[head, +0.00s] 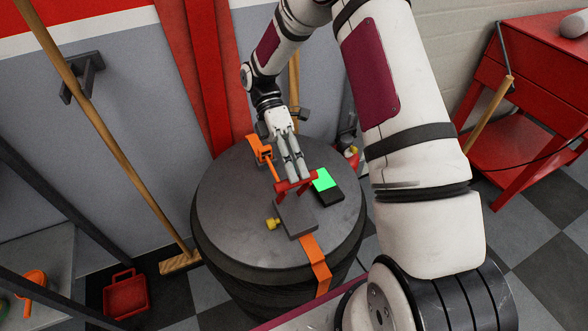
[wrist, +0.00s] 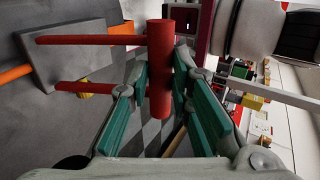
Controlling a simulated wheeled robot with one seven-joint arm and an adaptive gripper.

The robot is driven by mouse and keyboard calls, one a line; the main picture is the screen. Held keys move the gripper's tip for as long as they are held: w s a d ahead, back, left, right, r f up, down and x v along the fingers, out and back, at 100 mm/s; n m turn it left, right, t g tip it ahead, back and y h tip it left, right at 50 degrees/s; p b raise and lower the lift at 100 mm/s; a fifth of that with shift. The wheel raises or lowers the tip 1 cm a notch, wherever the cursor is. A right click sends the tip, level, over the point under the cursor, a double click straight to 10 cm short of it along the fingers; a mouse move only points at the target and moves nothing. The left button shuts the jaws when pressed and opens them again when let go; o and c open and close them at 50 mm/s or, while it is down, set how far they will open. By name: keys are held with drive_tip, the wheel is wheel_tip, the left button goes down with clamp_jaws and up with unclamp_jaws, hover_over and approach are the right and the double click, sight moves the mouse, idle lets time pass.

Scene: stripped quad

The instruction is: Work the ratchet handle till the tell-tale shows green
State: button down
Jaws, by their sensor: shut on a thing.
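The grey ratchet body (head: 298,218) sits on a dark round drum top (head: 230,205), with an orange strap (head: 315,262) running from it over the near edge. Its red handle (head: 294,185) is a crossbar on two red arms; the crossbar also shows upright in the wrist view (wrist: 160,60). My gripper (head: 293,178) reaches down from above and is shut on the crossbar, one teal-padded finger on each side in the wrist view. The tell-tale (head: 323,180), a lit panel on a black box just right of the handle, shows bright green.
An orange hook piece (head: 261,151) stands at the drum's back left, and a yellow knob (head: 272,224) sits beside the ratchet body. A red cart (head: 530,100) stands at right. Checkered floor lies open at lower right.

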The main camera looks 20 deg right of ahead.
drive_tip(key=shift+w+f, duration=0.4)
drive_tip(key=shift+f, duration=0.05)
drive_tip(key=c, duration=1.4)
unclamp_jaws()
drive_tip(key=shift+w+f, duration=0.1)
drive_tip(key=shift+c, duration=0.2)
drive_tip(key=shift+r, duration=0.2)
drive_tip(key=v, duration=1.1)
drive_tip(key=shift+w+r, duration=0.25)
drive_tip(key=shift+r, duration=0.1)
